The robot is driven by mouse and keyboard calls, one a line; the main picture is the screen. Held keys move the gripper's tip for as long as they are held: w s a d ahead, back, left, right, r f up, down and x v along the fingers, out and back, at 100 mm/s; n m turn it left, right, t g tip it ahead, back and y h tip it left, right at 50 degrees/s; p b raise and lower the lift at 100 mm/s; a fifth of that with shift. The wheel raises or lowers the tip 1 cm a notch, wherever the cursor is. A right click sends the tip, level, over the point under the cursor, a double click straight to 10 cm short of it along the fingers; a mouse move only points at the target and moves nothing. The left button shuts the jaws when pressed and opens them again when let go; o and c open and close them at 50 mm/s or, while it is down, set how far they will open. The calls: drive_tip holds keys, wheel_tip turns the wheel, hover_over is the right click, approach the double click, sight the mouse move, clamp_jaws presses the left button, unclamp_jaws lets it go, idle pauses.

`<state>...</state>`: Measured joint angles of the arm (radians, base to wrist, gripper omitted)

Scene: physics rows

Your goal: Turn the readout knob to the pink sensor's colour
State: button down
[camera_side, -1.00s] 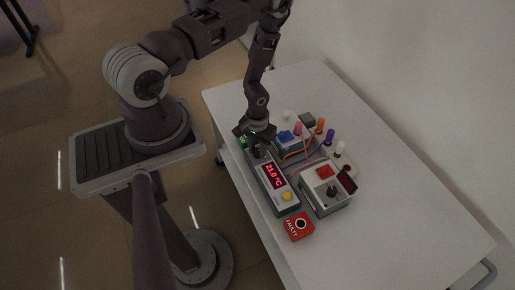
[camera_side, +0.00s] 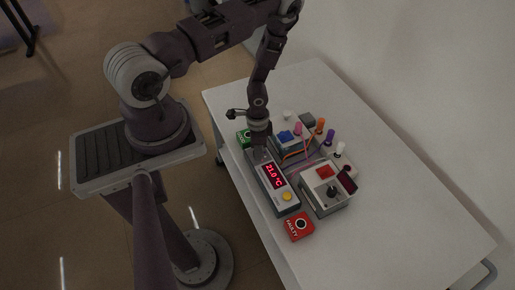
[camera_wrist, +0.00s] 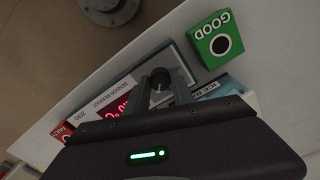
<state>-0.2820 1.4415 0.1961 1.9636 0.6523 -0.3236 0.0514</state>
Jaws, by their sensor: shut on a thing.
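The sensor readout (camera_side: 273,178) is a long grey box with a red display reading 21.0 °C and a yellow button at its near end. Its knob (camera_wrist: 160,76) is dark with a grey face, at the other end of the box. My gripper (camera_wrist: 161,90) is shut on the knob, one finger on each side. In the side view my gripper (camera_side: 260,151) points down at that end and hides the knob. Any colour marks around the knob are hidden or too small to read. The pink sensor (camera_side: 298,129) stands in the row behind the readout.
Orange (camera_side: 320,125), purple (camera_side: 329,137) and white (camera_side: 340,149) sensors stand beside the pink one. A blue-topped box, a grey box with a black knob (camera_side: 332,191), a green GOOD box (camera_wrist: 216,40) and a red FAULTY box (camera_side: 299,227) surround the readout. The table's right side is clear.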

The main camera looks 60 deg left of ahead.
drive_tip(key=m, duration=0.3)
drive_tip(key=shift+w+m, duration=0.1)
drive_tip(key=shift+m, duration=2.1)
drive_tip(key=c, duration=1.1)
unclamp_jaws()
wheel_tip(320, 180, up, 7)
drive_tip(key=shift+r, duration=0.1)
